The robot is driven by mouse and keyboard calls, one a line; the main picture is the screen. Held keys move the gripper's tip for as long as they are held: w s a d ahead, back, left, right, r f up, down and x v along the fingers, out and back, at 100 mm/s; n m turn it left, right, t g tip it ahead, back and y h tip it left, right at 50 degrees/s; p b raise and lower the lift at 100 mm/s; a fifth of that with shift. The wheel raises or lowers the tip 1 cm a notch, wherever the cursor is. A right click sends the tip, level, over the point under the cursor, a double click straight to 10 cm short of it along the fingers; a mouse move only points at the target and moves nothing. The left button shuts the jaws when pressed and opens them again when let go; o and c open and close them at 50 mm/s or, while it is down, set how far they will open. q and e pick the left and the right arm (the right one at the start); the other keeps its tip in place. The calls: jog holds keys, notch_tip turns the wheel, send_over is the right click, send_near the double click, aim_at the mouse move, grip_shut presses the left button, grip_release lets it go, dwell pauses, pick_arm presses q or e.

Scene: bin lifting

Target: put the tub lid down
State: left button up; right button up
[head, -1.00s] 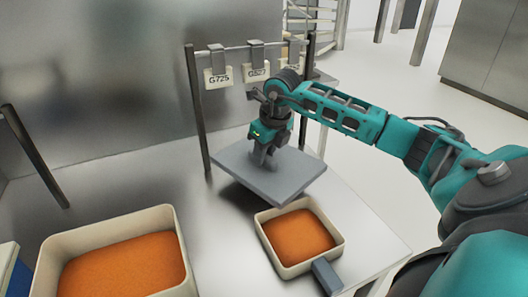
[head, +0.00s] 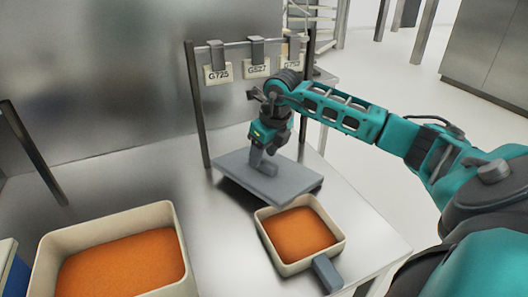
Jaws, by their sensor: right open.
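The grey tub lid (head: 290,190) lies flat on the steel table, behind the small tub. My right gripper (head: 264,168) is at the lid's handle, near the middle of the lid, with its jaws open. The fingertips and handle overlap in the view, so whether they touch is hard to tell. My left gripper is not in view.
A small cream tub (head: 340,243) with orange contents and a grey handle (head: 327,272) stands just in front of the lid. A larger cream tub (head: 178,250) with orange contents is at the lower left. A rail holds hanging tags (head: 217,73) behind the lid. Bare table (head: 120,180) lies to the left.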

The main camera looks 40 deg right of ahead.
jog(key=p+v, duration=0.1)
jog(key=v, duration=1.2)
jog(key=shift+w, duration=0.1)
